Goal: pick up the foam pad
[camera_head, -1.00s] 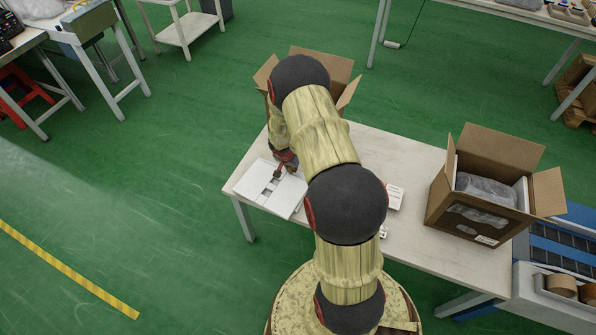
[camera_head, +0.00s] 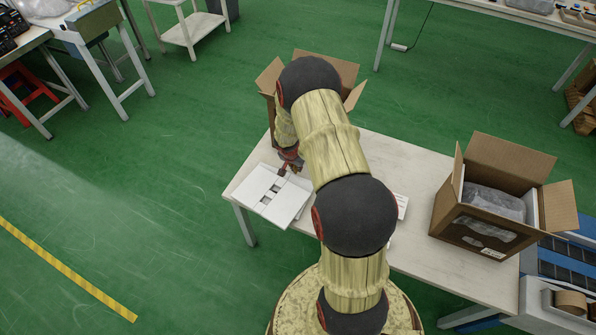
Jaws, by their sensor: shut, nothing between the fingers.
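A white foam pad (camera_head: 290,208) with dark slots cut in it lies flat near the left end of the white table. My gripper (camera_head: 284,170) is at the pad's far edge, low and close above it, with its fingers shut and empty. I cannot tell whether the fingertips touch the pad. My arm hides the middle of the table and part of the pad's right side.
An open cardboard box (camera_head: 335,68) stands behind my arm at the table's far edge. Another open box (camera_head: 470,225) holding a plastic-wrapped item stands at the right end. A small white item (camera_head: 401,205) shows beside my arm. A conveyor (camera_head: 566,262) is at the far right.

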